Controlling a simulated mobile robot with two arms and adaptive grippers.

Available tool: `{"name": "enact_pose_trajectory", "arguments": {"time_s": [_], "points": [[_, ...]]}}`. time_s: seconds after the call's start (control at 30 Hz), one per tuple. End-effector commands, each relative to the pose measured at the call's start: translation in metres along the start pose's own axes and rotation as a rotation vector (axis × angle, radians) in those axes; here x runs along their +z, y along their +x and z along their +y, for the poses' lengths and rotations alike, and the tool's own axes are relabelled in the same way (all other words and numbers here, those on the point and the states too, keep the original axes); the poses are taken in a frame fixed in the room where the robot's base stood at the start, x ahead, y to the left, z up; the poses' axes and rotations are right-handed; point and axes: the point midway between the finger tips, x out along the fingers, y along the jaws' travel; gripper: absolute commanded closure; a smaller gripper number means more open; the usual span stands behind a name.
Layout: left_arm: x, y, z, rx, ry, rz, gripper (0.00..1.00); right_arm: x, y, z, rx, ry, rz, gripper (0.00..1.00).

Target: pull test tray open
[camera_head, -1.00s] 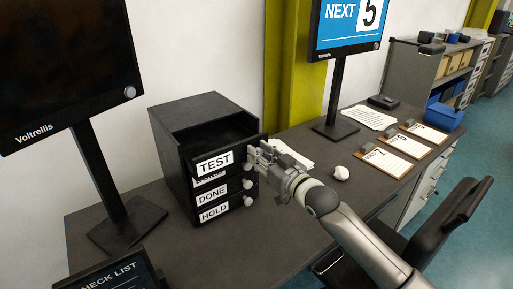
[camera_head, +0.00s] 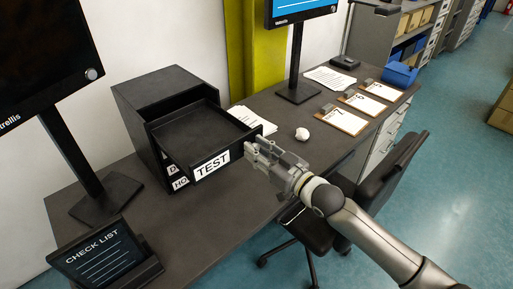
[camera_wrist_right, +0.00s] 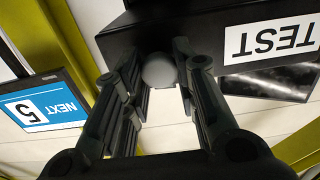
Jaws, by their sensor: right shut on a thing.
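The black test tray (camera_head: 203,135) is the top drawer of a black drawer unit (camera_head: 150,92) on the desk. It stands far out of the unit, and its inside looks empty. Its front carries a white TEST label (camera_head: 211,165), which shows upside down in the right wrist view (camera_wrist_right: 272,38). My right gripper (camera_head: 254,150) is at the right end of the tray front, shut on the round grey knob (camera_wrist_right: 159,70), which sits between its fingers in the right wrist view. The head view hides the knob behind the fingers. My left gripper is not in view.
Lower drawers with partly covered labels sit under the tray. A check list tablet (camera_head: 104,254) stands at the front left, a monitor (camera_head: 40,60) behind it. A crumpled white ball (camera_head: 302,134), papers (camera_head: 331,78) and clipboards (camera_head: 341,119) lie to the right. A chair (camera_head: 385,165) stands at the desk edge.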

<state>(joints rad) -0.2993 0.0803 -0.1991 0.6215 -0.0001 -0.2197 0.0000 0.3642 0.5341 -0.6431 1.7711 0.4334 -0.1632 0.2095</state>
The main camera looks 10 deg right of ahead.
Motion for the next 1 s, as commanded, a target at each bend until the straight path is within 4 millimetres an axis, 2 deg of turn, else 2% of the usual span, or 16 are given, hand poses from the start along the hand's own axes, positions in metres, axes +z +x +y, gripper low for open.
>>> {"name": "enact_pose_trajectory", "arguments": {"time_s": [0.13, 0.17, 0.3, 0.7, 0.87, 1.0], "points": [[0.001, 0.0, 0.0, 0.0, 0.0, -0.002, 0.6, 0.001, 0.0, 0.0, 0.0, 0.0, -0.001, 1.0], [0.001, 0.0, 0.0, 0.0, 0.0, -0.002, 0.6, 0.001, 0.0, 0.0, 0.0, 0.0, -0.001, 0.7], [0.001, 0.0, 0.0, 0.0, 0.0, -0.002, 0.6, 0.001, 0.0, 0.0, 0.0, 0.0, -0.001, 0.52], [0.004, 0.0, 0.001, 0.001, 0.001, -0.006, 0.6, 0.001, -0.005, 0.0, 0.0, 0.0, -0.001, 0.52], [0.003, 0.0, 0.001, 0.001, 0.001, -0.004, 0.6, 0.002, -0.027, 0.0, 0.0, 0.001, -0.004, 0.52], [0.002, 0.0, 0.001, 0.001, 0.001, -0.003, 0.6, 0.002, -0.056, 0.0, 0.0, 0.0, -0.004, 0.52]]}}
